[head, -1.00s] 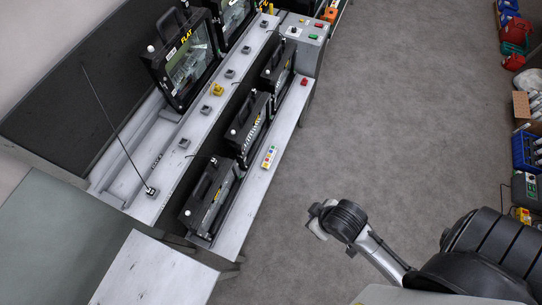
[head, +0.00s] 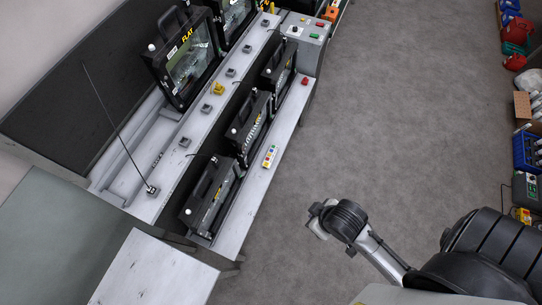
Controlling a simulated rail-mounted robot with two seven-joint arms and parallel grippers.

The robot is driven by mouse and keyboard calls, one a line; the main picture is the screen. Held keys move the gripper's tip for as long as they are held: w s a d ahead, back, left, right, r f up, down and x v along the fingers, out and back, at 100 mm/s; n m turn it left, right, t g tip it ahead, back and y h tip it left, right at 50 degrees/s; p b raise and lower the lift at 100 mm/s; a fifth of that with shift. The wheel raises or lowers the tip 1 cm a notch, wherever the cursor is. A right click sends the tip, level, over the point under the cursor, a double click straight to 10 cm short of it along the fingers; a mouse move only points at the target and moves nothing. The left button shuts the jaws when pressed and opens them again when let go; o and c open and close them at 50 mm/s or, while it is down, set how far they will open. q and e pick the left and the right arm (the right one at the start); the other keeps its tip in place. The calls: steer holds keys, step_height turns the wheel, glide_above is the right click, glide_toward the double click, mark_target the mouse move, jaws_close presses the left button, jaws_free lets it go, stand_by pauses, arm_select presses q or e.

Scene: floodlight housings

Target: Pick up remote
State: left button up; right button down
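The remote (head: 270,156) is a small, slim white handset with coloured buttons. It lies on the narrow grey front ledge of the bench, beside the black floodlight housings. My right arm comes in from the lower right, over the floor. The end of it that shows, where my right gripper (head: 317,219) seems to be, is small and dark, and its fingers cannot be made out. It is apart from the remote, to the right of it and lower in the picture. My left gripper is not in view.
Black floodlight housings (head: 211,196) stand in a row behind the ledge. A thin antenna (head: 117,130) rises at the left. A grey control box (head: 305,31) with buttons stands at the far end. Open floor lies right of the bench; bins and crates line the right edge.

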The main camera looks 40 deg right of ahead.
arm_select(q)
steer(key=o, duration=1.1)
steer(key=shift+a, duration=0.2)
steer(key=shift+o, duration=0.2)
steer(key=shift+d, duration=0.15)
